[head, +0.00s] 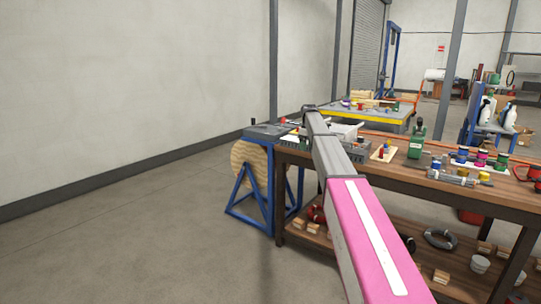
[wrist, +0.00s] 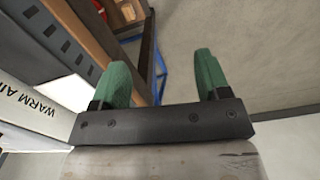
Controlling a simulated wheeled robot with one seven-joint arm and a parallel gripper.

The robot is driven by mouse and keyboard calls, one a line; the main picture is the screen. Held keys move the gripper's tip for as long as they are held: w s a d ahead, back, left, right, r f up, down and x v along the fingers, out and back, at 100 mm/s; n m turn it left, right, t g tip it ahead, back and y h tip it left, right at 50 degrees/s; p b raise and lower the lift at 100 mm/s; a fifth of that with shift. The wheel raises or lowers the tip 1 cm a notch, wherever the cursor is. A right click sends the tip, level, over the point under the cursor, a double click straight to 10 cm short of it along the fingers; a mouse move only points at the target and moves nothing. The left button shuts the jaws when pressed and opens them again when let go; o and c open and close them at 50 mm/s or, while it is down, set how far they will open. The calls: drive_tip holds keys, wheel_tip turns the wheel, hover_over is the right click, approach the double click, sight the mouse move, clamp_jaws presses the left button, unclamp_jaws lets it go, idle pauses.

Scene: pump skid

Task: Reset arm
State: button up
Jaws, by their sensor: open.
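My gripper (wrist: 162,80) shows in the wrist view with two green fingers set well apart. It is open and nothing is between the fingers. Beyond them are grey floor and the blue legs of a stand. In the head view my pink and grey arm reaches forward over the left part of the wooden workbench (head: 470,193). The gripper itself cannot be made out there at the arm's far end.
A blue stand with a wooden reel (head: 248,165) is left of the bench. The benchtop holds a green tool (head: 417,142), coloured spools (head: 481,158) and a small wooden block with pegs (head: 383,153). A white box lettered "WARM AI" (wrist: 40,108) is close left of my gripper. Floor at left is clear.

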drive_tip(key=s+f+m, duration=0.3)
drive_tip(key=s+f, duration=1)
drive_tip(key=s, duration=0.4)
drive_tip(key=s+f+m, duration=0.3)
drive_tip(key=s+f, duration=1)
drive_tip(key=s, duration=0.3)
drive_tip(key=s+f+m, duration=0.1)
drive_tip(key=s+f, duration=0.1)
drive_tip(key=s, duration=0.6)
drive_tip(key=s+f+m, duration=0.2)
drive_tip(key=s+f, duration=0.1)
drive_tip(key=s, duration=0.6)
drive_tip(key=shift+f, duration=0.35)
